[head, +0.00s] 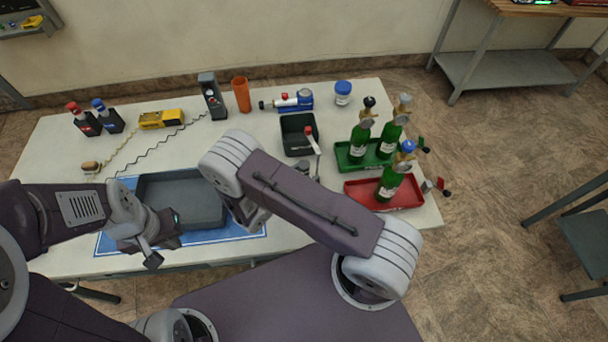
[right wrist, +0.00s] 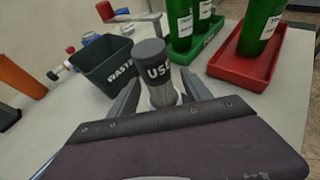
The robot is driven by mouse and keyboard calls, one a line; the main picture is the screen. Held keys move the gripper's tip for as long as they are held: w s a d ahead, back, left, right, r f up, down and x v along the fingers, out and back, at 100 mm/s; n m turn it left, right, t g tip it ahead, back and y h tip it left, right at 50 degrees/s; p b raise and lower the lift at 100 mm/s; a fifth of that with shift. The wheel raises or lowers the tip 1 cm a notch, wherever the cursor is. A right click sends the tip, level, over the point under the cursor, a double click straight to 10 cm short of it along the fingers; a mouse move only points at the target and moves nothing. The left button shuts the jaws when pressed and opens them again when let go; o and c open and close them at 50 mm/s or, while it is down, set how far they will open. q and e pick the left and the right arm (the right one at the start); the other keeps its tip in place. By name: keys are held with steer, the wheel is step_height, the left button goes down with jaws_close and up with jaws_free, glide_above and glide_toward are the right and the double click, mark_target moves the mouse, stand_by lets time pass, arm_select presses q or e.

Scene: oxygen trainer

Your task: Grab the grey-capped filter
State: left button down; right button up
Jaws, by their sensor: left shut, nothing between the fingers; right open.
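The grey-capped filter (right wrist: 158,78) stands upright on the table in the right wrist view. It has a dark grey cap, a dark band with partly visible white lettering, and a clear lower body. My right gripper (right wrist: 160,92) is open, with one finger on each side of the filter's lower part. I cannot tell whether either finger touches it. The filter's base is hidden behind the gripper body. In the head view my right arm hides most of that gripper.
A black waste bin (right wrist: 103,75) stands behind and left of the filter. A green tray (head: 352,165) and a red tray (head: 410,200) with green bottles are to the right. An orange cup (head: 241,95) and a blue-lidded jar (head: 342,94) stand at the back.

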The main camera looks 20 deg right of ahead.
mark_target(304, 164)
steer(key=shift+w+d+f, duration=0.1)
steer(key=shift+w+d, duration=0.05)
steer(key=shift+d, duration=0.05)
steer(key=shift+a, duration=0.1)
jaws_close()
steer(key=shift+r, duration=5.05)
